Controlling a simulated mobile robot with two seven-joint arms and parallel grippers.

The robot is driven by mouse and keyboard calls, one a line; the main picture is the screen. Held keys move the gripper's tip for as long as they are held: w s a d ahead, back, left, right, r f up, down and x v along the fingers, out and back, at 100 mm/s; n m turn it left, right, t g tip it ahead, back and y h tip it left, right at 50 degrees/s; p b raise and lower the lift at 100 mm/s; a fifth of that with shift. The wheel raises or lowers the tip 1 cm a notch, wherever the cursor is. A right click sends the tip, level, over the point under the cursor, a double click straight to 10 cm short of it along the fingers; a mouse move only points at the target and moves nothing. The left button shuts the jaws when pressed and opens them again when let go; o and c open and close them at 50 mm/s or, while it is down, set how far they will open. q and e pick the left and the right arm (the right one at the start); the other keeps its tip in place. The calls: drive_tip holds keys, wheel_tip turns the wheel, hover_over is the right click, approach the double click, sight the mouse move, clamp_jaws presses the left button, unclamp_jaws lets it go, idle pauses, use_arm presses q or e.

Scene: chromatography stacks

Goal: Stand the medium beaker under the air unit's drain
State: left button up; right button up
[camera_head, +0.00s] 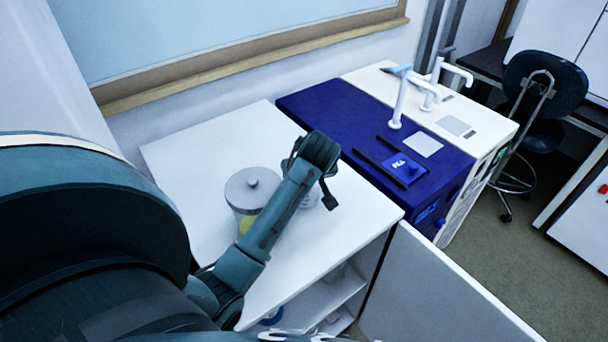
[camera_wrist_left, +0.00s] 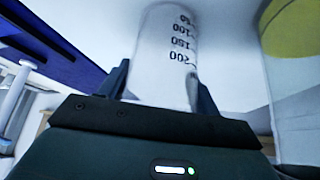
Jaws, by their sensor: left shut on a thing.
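My left gripper (camera_head: 308,184) reaches over the white cabinet top and is shut on a clear beaker (camera_wrist_left: 165,55). The beaker has dark volume marks up to 200, and the fingers hold it from both sides in the left wrist view. In the head view, my gripper hides most of the beaker (camera_head: 309,200). I cannot tell whether it touches the top. To the right, a blue unit (camera_head: 325,105) and a white unit (camera_head: 375,82) carry white bent pipes. I cannot tell which is the air unit, and no drain is clearly visible. My right gripper is not in view.
A lidded glass jar (camera_head: 250,190) with yellow contents stands close left of my gripper. The cabinet top (camera_head: 190,150) is clear behind it. A cabinet door (camera_head: 450,285) stands open at the front right. A dark chair (camera_head: 545,80) is at the far right.

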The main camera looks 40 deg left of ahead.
use_arm(q)
drive_tip(key=shift+f, duration=0.1)
drive_tip(key=o, duration=1)
